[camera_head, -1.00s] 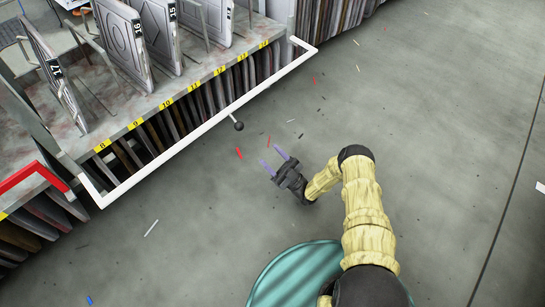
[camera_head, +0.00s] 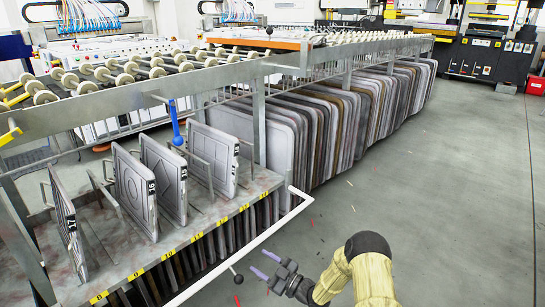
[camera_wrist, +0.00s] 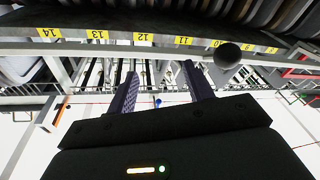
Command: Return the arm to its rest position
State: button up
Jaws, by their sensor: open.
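My gripper (camera_head: 266,263) is at the lower middle of the head view, at the end of my yellow-sleeved arm (camera_head: 365,272). Its two purple fingers are apart with nothing between them. In the wrist view my gripper (camera_wrist: 158,88) also shows open and empty, with the rack's yellow number labels (camera_wrist: 143,37) beyond the fingers. A white rail (camera_head: 262,238) with a dark ball knob (camera_head: 238,279) runs along the rack front, just left of the gripper in the head view. The knob also appears right of the fingers in the wrist view (camera_wrist: 227,55).
A metal rack shelf (camera_head: 110,262) with several upright grey panels (camera_head: 134,193) stands at left. Many more panels (camera_head: 345,120) hang under a roller conveyor (camera_head: 180,62). A blue spoon-like item (camera_head: 176,124) stands above the shelf. The grey floor (camera_head: 440,190) at right is open.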

jog(key=s+d+r+m+g+h+p, duration=0.1)
jog(key=d+r+m+h+p, duration=0.2)
jog(key=d+r+h+p, duration=0.5)
jog(key=s+d+r+m+g+h+p, duration=0.1)
jog(key=s+d+r+m+h, duration=0.2)
jog(key=r, duration=0.9)
jog(key=s+d+r+m+g+h+p, duration=0.25)
jog(key=s+r, duration=0.25)
jog(key=s, duration=0.4)
jog(key=s+d+r+m+g+h+p, duration=0.1)
jog(key=s+d+r+m+g+p, duration=0.2)
jog(key=s+r, duration=0.4)
jog(key=s+d+r+m+g+h+p, duration=0.1)
jog(key=s+d+r+m+h+p, duration=0.2)
jog(key=s, duration=0.7)
notch_tip(320, 180, up, 38)
jog(key=a+m+p, duration=0.1)
jog(key=p, duration=3.6)
jog(key=shift+w+a+r+y+p, duration=0.15)
jog(key=shift+w+r+y+p, duration=0.15)
jog(key=shift+w+y, duration=0.15)
jog(key=shift+f, duration=0.1)
